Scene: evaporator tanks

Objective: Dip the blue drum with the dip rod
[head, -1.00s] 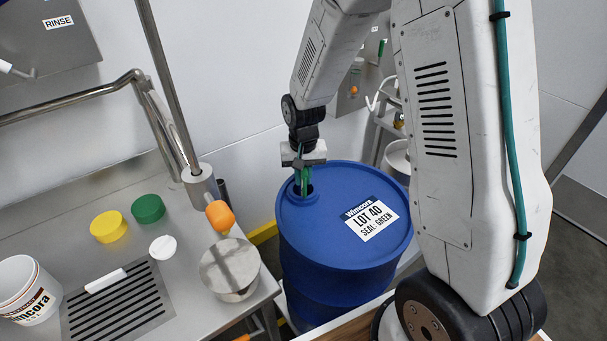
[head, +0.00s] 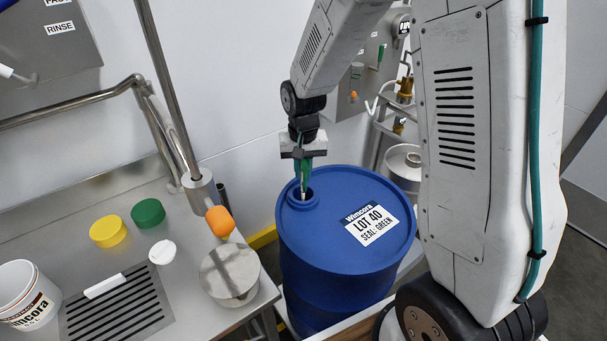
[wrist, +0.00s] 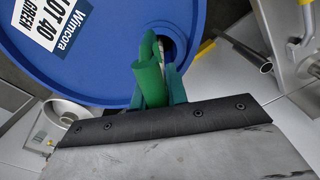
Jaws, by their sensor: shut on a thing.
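The blue drum (head: 335,260) stands upright beside the steel bench, with a white label reading LOT 40, SEAL: GREEN. Its open bung hole is at the left of the lid. My gripper (head: 304,170) is above that hole, shut on the green handle of the dip rod (wrist: 151,78). A short pale piece of the rod (head: 304,191) shows below the handle and runs down into the hole; its lower part is hidden inside the drum. In the wrist view the drum lid (wrist: 95,70) fills the upper left, with the hole just beyond the handle.
The steel bench at left holds a yellow cap (head: 108,231), a green cap (head: 148,213), a white cap (head: 162,251), a round steel lid (head: 229,272), a white bucket (head: 27,296) and a slotted drain (head: 117,305). An orange-handled valve (head: 220,221) stands close to the drum's left.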

